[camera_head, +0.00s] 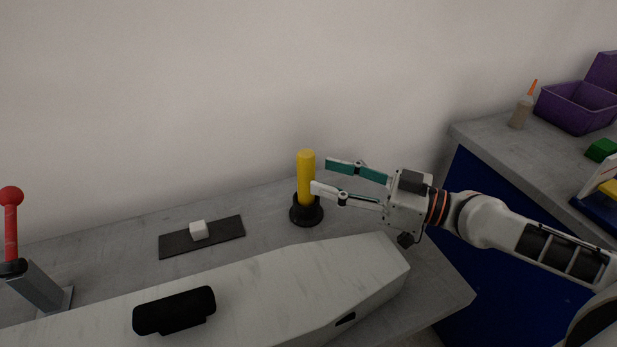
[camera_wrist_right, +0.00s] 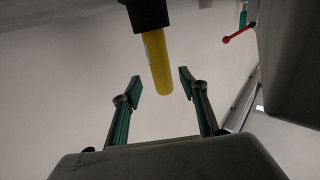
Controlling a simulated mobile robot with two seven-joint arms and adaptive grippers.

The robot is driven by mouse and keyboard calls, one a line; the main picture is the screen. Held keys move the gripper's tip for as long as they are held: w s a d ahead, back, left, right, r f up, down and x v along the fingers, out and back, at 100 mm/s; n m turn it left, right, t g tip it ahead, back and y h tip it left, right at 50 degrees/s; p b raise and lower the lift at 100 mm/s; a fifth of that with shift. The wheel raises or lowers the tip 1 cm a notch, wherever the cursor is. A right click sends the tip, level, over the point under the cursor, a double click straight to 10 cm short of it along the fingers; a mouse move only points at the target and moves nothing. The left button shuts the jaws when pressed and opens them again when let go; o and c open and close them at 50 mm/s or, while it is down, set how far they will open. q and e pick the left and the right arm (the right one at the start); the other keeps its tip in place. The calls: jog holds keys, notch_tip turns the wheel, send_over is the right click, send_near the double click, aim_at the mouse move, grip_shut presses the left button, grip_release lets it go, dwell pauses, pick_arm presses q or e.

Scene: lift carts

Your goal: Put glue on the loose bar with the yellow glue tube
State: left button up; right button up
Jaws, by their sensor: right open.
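The yellow glue tube (camera_head: 306,172) stands upright in a round black holder (camera_head: 306,212) on the grey worktop. My right gripper (camera_head: 320,175) is open, with its fingers pointing left at the tube's upper part. In the right wrist view the tube (camera_wrist_right: 157,62) shows ahead of and between the open fingertips (camera_wrist_right: 161,86); I cannot tell whether they touch it. A large pale beam-like body (camera_head: 270,285) lies along the front of the worktop. I cannot tell whether it is the loose bar. My left gripper is not in view.
A white cube (camera_head: 199,230) sits on a dark flat plate (camera_head: 175,246). A red-knobbed lever (camera_head: 11,225) stands at the left. A black piece (camera_head: 175,311) lies on the pale body. The right-hand counter holds a bottle (camera_head: 521,112), a purple box (camera_head: 572,112) and a green block (camera_head: 600,150).

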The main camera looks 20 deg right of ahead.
aim_at(314, 169)
jog(key=w+a+p, duration=0.1)
jog(key=p, duration=0.1)
jog(key=w+a+r+p, duration=0.1)
jog(key=a+p, duration=0.1)
jog(key=shift+w+r, duration=0.1)
jog(key=shift+w, duration=0.15)
jog(key=shift+w+a, duration=0.3)
jog(key=shift+w+a+f, duration=0.15)
jog(key=shift+a+f, duration=0.05)
jog(key=shift+f, duration=0.3)
grip_shut()
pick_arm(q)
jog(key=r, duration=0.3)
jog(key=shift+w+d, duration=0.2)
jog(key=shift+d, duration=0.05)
pick_arm(e)
jog(key=shift+r, duration=0.1)
